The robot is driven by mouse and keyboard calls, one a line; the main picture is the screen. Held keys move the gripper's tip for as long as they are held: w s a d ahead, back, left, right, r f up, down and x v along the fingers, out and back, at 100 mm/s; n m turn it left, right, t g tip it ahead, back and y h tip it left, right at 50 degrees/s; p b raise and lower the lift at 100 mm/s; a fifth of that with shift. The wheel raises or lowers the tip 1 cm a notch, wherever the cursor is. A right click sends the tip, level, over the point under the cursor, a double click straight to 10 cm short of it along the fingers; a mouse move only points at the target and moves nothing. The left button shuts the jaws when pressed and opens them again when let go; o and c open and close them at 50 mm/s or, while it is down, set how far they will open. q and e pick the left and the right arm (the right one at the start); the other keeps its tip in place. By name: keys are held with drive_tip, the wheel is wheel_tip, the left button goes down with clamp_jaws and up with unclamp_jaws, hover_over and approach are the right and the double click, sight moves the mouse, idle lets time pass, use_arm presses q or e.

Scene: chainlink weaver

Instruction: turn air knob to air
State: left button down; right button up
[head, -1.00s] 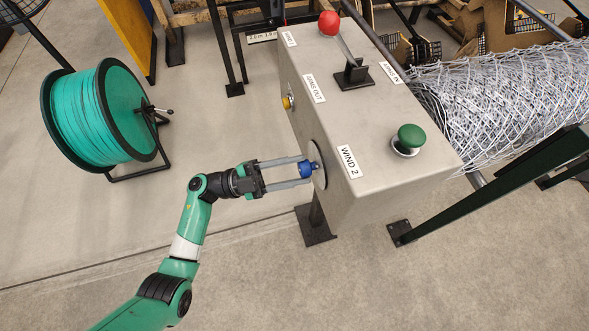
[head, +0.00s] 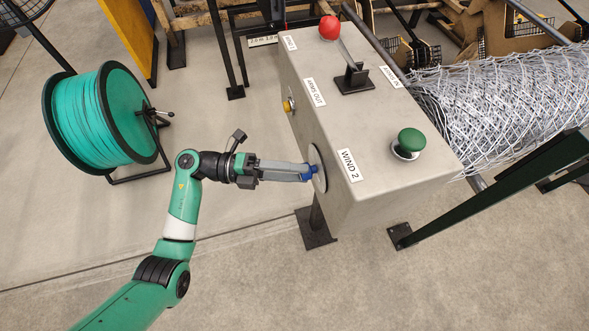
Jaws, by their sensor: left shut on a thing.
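The blue air knob (head: 311,172) sits on a round pale dial plate (head: 319,167) on the left side of the grey control box (head: 375,195). My left gripper (head: 305,172) is shut on the knob, coming in from the left. Its fingers now look stacked one over the other, so the jaw is rolled and covers much of the knob. The dial's markings cannot be read from here. My right gripper is not in view.
The box top carries a green button (head: 411,141), a lever with a red ball (head: 329,27) and white labels. A yellow button (head: 288,105) is on the same side as the knob. Wire mesh (head: 500,100) lies to the right. A green reel (head: 100,117) stands at left.

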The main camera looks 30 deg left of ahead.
use_arm(q)
drive_tip(key=shift+m, duration=0.6)
drive_tip(key=shift+y, duration=0.3)
drive_tip(key=shift+c, duration=1.8)
unclamp_jaws()
drive_tip(key=p+v, duration=0.2)
drive_tip(key=v, duration=0.9)
drive_tip(key=shift+a, duration=0.4)
